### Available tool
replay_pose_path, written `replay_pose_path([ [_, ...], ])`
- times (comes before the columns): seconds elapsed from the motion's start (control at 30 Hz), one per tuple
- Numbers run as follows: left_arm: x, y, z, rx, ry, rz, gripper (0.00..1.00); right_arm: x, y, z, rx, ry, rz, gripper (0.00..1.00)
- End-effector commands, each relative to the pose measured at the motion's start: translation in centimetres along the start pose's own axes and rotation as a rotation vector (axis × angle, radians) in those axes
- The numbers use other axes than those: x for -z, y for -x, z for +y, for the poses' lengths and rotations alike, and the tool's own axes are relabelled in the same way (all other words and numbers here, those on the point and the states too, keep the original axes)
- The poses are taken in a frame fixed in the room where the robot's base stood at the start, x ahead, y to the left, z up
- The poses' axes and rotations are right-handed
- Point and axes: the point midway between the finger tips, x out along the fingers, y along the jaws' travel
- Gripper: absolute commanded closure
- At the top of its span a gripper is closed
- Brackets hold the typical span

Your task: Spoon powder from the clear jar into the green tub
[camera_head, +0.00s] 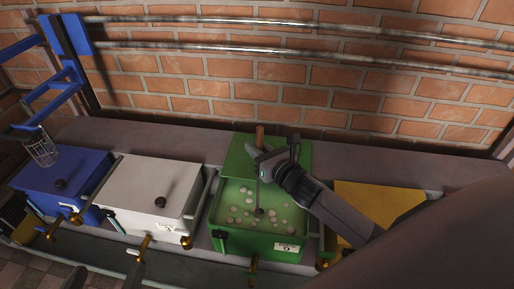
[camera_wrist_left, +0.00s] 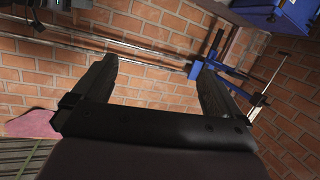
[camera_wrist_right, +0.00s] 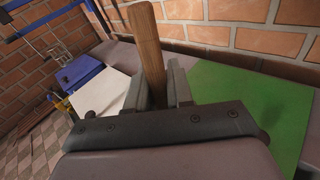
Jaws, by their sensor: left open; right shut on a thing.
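The green tub (camera_head: 213,215) stands open, its lid raised behind; several pale round lumps lie inside. My right gripper (camera_head: 268,167) is above the tub, shut on the wooden handle (camera_head: 259,136) of a spoon. The handle stands nearly upright, also in the right wrist view (camera_wrist_right: 147,50); a dark tip (camera_head: 258,211) shows below, over or among the lumps, and I cannot tell if it carries powder. A clear jar (camera_head: 41,149) with thin lines stands tilted-looking on the blue tub. My left gripper (camera_wrist_left: 155,80) is open and empty, facing the brick wall in its wrist view.
The closed blue tub (camera_head: 62,180) and white tub (camera_head: 153,187) stand left of the green one. A yellow tub (camera_head: 375,205) is at right, partly behind my right arm. Metal pipes run along the brick wall. A blue frame (camera_head: 70,50) stands at the left.

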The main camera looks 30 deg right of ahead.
Motion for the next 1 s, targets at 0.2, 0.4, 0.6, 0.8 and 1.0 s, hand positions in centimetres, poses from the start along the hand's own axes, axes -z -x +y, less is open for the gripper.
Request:
replay_pose_path([
  [0.2,0.8,-0.7,1.2,-0.045,0.102,-0.059,0.0,-2.8,0.3,0.3,-0.001,0.001,0.0,1.0],
  [0.4,0.9,-0.9,1.7,-0.06,0.154,-0.109,0.0,-4.8,0.5,0.5,0.0,0.001,0.0,1.0],
  [0.6,1.3,-0.5,1.3,-0.03,0.135,-0.143,0.0,-6.8,0.7,0.7,0.0,0.001,-0.001,1.0],
  [0.8,1.5,0.8,0.1,0.032,0.059,-0.173,0.0,-8.7,1.0,0.9,0.0,0.001,-0.001,1.0],
  [1.0,1.8,2.0,-1.0,0.088,-0.014,-0.206,0.0,-10.7,1.2,1.1,0.0,0.002,-0.001,1.0],
])
